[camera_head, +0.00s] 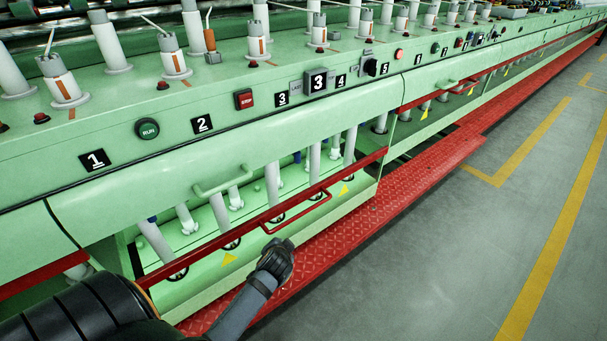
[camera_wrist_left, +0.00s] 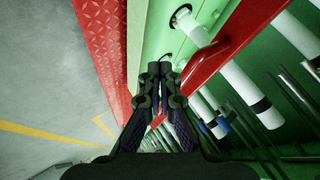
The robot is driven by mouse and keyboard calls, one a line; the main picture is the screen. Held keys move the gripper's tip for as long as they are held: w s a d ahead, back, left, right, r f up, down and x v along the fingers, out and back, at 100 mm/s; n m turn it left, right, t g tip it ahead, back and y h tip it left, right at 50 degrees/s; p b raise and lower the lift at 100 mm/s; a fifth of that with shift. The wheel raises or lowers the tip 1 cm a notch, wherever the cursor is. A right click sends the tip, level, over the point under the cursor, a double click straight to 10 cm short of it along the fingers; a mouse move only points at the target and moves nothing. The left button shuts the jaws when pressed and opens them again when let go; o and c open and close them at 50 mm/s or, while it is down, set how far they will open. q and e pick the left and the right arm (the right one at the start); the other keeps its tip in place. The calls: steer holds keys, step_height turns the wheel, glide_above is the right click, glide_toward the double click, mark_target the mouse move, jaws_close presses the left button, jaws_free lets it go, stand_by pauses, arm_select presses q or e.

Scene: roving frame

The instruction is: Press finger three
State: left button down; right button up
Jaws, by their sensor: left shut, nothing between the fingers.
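A raised dark block marked 3 (camera_head: 318,82) stands on the green machine's front ledge. A flat black label with a 3 (camera_head: 282,99) is just left of it, and a 4 label (camera_head: 341,80) is just right. I cannot tell from the picture which is finger three. My left gripper (camera_head: 278,258) is low in front of the machine, well below the labels, near the red step. In the left wrist view the gripper (camera_wrist_left: 158,72) has its fingers together and empty. It touches none of the numbered parts. My right gripper is not in view.
A green RUN button (camera_head: 148,129) and a red STOP button (camera_head: 243,99) sit on the ledge. A red rail (camera_head: 250,222) and green handle (camera_head: 222,181) stick out from the front. The red step (camera_head: 420,172) runs along the base. Grey floor (camera_head: 510,220) at right is clear.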

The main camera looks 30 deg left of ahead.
arm_select(q)
steer(key=w+a+r+t+y, duration=0.1)
steer(key=w+r, duration=0.1)
steer(key=w+a+r+m+t, duration=0.1)
steer(key=w+r, duration=0.1)
steer(key=w, duration=0.1)
steer(key=w+a+r+m+t+y, duration=0.1)
steer(key=w+r, duration=0.1)
steer(key=r, duration=0.1)
steer(key=shift+w+t+y+b, duration=0.3)
steer(key=shift+w+b, duration=0.05)
steer(key=shift+b, duration=0.05)
steer(key=w+d+r+m+t+h, duration=0.2)
steer(key=w+r+m+t, duration=0.3)
steer(key=w+m, duration=0.4)
steer(key=shift+w+r+t, duration=0.15)
steer(key=shift+w+t, duration=0.15)
steer(key=shift+w, duration=0.8)
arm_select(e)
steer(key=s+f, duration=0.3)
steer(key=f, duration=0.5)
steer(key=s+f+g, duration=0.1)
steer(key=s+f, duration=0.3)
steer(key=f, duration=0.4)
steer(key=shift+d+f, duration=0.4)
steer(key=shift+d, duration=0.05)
